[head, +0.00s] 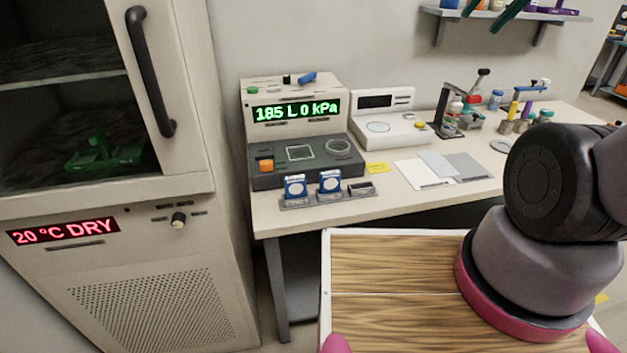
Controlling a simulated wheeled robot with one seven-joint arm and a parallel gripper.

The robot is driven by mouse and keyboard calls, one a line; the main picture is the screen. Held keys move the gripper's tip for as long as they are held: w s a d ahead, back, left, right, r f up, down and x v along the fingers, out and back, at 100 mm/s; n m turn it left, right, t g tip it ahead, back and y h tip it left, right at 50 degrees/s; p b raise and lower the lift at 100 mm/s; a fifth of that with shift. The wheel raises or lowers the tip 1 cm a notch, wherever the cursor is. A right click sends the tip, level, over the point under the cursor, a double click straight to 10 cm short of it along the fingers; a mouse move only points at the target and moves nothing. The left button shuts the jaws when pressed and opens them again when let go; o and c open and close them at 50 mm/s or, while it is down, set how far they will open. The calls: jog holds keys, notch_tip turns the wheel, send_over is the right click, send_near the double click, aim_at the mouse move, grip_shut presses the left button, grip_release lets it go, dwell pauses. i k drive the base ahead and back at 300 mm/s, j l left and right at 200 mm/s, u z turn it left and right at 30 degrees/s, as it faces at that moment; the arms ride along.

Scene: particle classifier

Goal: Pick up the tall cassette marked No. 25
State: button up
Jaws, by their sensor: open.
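Two upright blue cassettes with white round faces stand side by side in a grey rack (313,201) at the front edge of the bench. One is the left cassette (295,187), the other the right cassette (330,181). Their markings are too small to read, so I cannot tell which, if either, is No. 25. They look similar in height. A third place at the rack's right end holds a low dark piece or an empty slot; I cannot tell which. My arm shows at the right, apart from the rack, but my gripper is not in view.
Behind the rack stands a classifier unit (293,112) reading "185 L 0 kPa". A white instrument (388,117), sheets (424,174) and several small bottles and stands are further right. A cabinet (100,245) reading "20 °C DRY" stands left. A wood-topped tray (390,270) lies in front.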

aim_at(295, 186)
jog(key=k+j+z, duration=0.2)
jog(key=j+z, duration=0.2)
jog(key=k+j+z, duration=0.75)
jog(key=i+j, duration=0.05)
jog(key=i, duration=0.05)
